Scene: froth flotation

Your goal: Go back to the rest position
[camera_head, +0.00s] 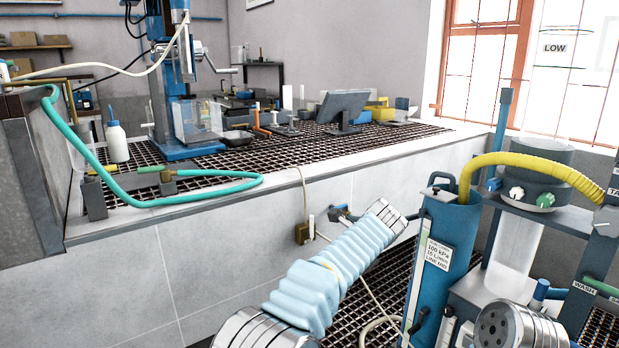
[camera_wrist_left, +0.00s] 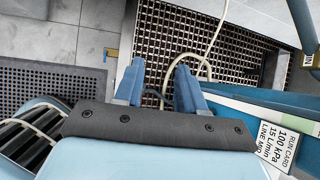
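My left gripper (camera_wrist_left: 160,88) shows in the left wrist view with its two blue fingers apart. A thin dark curved piece shows between them; I cannot tell whether it touches the fingers. Behind them are a dark floor grating and a pale hose (camera_wrist_left: 216,32). In the head view my left arm, in a light blue sleeve, reaches up from the bottom middle towards the blue cylinder (camera_head: 440,235). The left fingers cannot be made out clearly there. Part of my right arm shows at the lower right; its gripper is not seen.
The blue cylinder with a run card (camera_head: 437,255) and a yellow hose (camera_head: 530,165) stands close right of my left arm. A bench (camera_head: 190,222) with a teal hose (camera_head: 130,199), a white bottle (camera_head: 116,142) and a monitor (camera_head: 342,106) lies behind.

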